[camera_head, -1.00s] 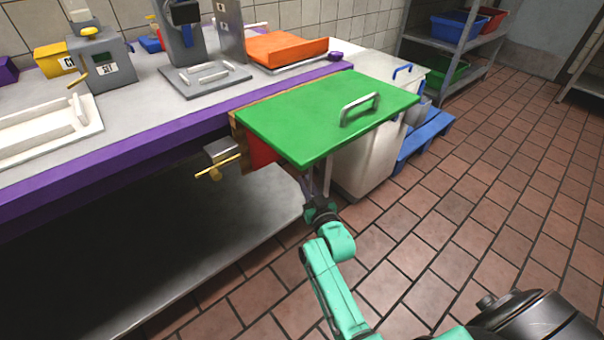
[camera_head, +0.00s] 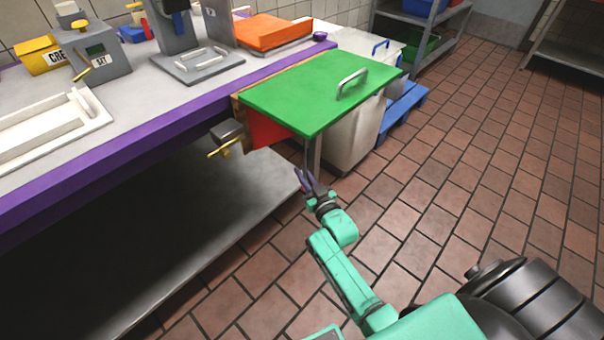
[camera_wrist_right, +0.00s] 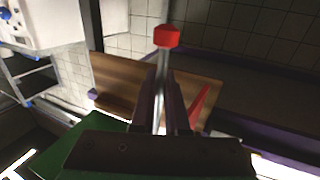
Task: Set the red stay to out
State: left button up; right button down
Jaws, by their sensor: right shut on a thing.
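A green hinged board (camera_head: 315,92) with a metal handle juts out level from the counter's end. Under it a red flat piece (camera_head: 265,130) shows by the counter edge, and a thin metal bar (camera_head: 314,155) hangs below the board. My right gripper (camera_head: 306,181) is below the board's near side. In the right wrist view, its fingers (camera_wrist_right: 167,105) are closed around a metal bar with a red end block (camera_wrist_right: 167,37); this looks like the red stay. The red flat piece also shows there (camera_wrist_right: 204,104), right of the fingers. My left gripper is not in view.
A latch with a yellow handle (camera_head: 227,139) sticks out left of the red piece. A pale bin (camera_head: 352,135) and blue pallet (camera_head: 402,110) stand behind the board. A lower metal shelf (camera_head: 210,215) lies left of my arm. The tiled floor at right is clear.

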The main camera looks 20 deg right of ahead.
jog(key=shift+s+d+f, duration=0.15)
jog(key=shift+d+f, duration=0.1)
dwell(0.6)
jog(key=c, duration=1.3)
grip_release()
jog(key=shift+c, duration=0.2)
jog(key=o, duration=0.4)
jog(key=shift+d+r, duration=0.1)
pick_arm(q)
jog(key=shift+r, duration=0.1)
pick_arm(e)
jog(key=shift+s+r, duration=0.1)
jog(key=shift+s, duration=0.35)
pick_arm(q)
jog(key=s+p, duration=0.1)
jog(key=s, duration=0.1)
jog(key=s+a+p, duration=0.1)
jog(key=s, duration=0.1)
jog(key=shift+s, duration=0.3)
pick_arm(e)
jog(key=s, duration=1.3)
jog(key=shift+s+d, duration=0.2)
jog(key=shift+s, duration=0.15)
